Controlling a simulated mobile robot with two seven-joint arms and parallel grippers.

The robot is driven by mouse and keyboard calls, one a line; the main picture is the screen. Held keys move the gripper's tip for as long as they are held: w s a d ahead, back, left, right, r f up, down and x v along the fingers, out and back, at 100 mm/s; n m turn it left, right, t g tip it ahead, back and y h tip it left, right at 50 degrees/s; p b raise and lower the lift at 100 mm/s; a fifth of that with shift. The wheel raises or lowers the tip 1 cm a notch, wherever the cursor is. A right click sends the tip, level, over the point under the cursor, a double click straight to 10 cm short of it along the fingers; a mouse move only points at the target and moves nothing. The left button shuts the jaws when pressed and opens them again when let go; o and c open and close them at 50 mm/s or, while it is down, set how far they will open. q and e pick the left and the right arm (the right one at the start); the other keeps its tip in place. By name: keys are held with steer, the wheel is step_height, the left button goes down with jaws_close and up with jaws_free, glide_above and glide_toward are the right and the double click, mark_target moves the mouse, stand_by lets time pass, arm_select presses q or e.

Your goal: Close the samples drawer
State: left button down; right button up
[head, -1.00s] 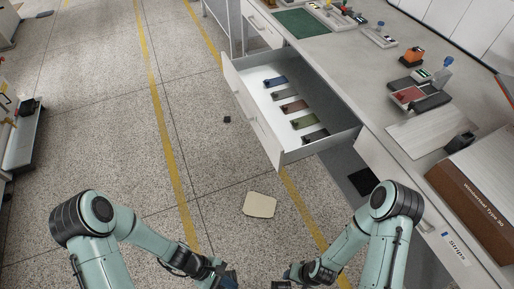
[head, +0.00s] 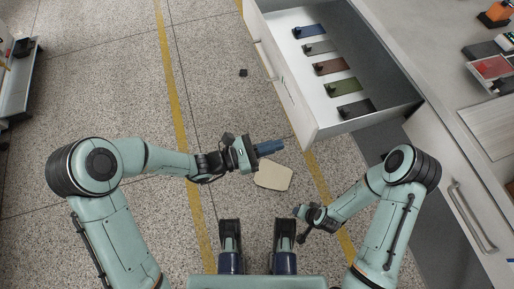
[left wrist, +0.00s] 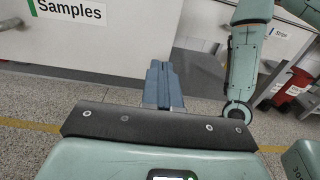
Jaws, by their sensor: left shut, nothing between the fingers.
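The samples drawer (head: 290,92) stands pulled out from the bench at the upper middle of the head view. Several flat coloured pieces with dark knobs lie in it. Its front, with a "Samples" label (left wrist: 70,10), fills the upper left of the left wrist view. My left gripper (head: 279,146) is shut and empty, its blue fingers pointing right, apart from the drawer and in front of its near corner. The fingers also show in the left wrist view (left wrist: 161,72).
The bench top (head: 435,70) at the right carries trays and small items. A closed drawer with a handle (head: 470,215) is below it. A beige flat piece (head: 273,176) and a small dark cube (head: 243,72) lie on the floor. The floor left of the drawer is mostly clear.

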mark_target(305, 137)
arm_select(q)
steer(key=b+x, duration=0.1)
steer(key=x, duration=0.3)
steer(key=shift+w+d+f, duration=0.1)
steer(key=shift+d, duration=0.25)
steer(key=shift+x, duration=0.8)
arm_select(e)
steer(key=shift+d+f, duration=0.25)
steer(key=shift+f, duration=0.3)
steer(key=shift+d+f, duration=0.2)
steer(key=shift+f, duration=0.3)
steer(key=shift+w, duration=0.1)
